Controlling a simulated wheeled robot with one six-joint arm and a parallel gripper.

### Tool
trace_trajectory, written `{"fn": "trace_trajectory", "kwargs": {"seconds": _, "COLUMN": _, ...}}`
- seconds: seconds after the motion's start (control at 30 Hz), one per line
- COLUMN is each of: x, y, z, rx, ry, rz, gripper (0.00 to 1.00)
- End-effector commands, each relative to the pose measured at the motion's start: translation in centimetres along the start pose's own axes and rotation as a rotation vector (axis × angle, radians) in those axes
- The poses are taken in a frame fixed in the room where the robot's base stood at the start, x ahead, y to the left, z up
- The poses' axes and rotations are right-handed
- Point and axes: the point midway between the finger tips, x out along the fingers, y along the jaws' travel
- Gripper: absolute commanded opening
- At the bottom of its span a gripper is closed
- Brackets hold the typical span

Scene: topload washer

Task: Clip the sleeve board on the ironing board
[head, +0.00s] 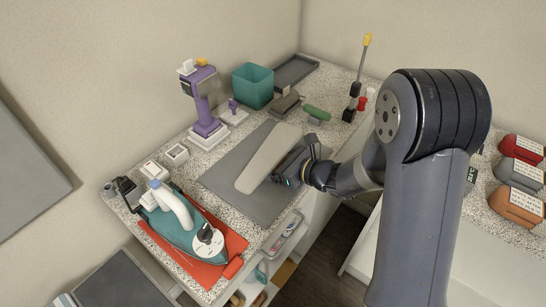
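A long, pale beige sleeve board (266,160) lies at a slant over a flat dark grey pad (222,183), which looks like the ironing board, on the speckled counter. My gripper (290,173) is at the right side of the sleeve board, at or very near its edge. The arm reaches in from the right. The fingers are dark and small in the head view, so their opening and any contact with the board cannot be made out. Any clip under the sleeve board is hidden.
A teal iron (178,222) stands on a red mat (233,243) at the front left. Behind are a purple stand (207,105), a teal bin (252,86) and a dark tray (295,70). A green-topped item (316,113) sits behind the gripper. Open shelves lie below the counter front.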

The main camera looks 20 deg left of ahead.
Motion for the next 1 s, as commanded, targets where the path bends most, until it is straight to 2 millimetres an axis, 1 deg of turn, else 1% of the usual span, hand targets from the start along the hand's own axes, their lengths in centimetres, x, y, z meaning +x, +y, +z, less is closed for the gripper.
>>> {"fn": "trace_trajectory", "kwargs": {"seconds": 0.1, "x": -0.02, "y": -0.01, "z": -0.01, "rx": 0.0, "ry": 0.0, "rz": 0.0, "gripper": 0.89}}
{"fn": "trace_trajectory", "kwargs": {"seconds": 0.13, "x": -0.02, "y": 0.0, "z": -0.01, "rx": 0.0, "ry": 0.0, "rz": 0.0, "gripper": 0.87}}
{"fn": "trace_trajectory", "kwargs": {"seconds": 0.87, "x": -0.04, "y": 0.03, "z": -0.02, "rx": 0.0, "ry": 0.0, "rz": 0.001, "gripper": 0.28}}
{"fn": "trace_trajectory", "kwargs": {"seconds": 0.9, "x": -0.04, "y": 0.01, "z": 0.09, "rx": -0.001, "ry": -0.002, "rz": 0.001, "gripper": 0.26}}
{"fn": "trace_trajectory", "kwargs": {"seconds": 1.0, "x": -0.04, "y": 0.01, "z": 0.09, "rx": -0.001, "ry": -0.002, "rz": 0.001, "gripper": 0.26}}
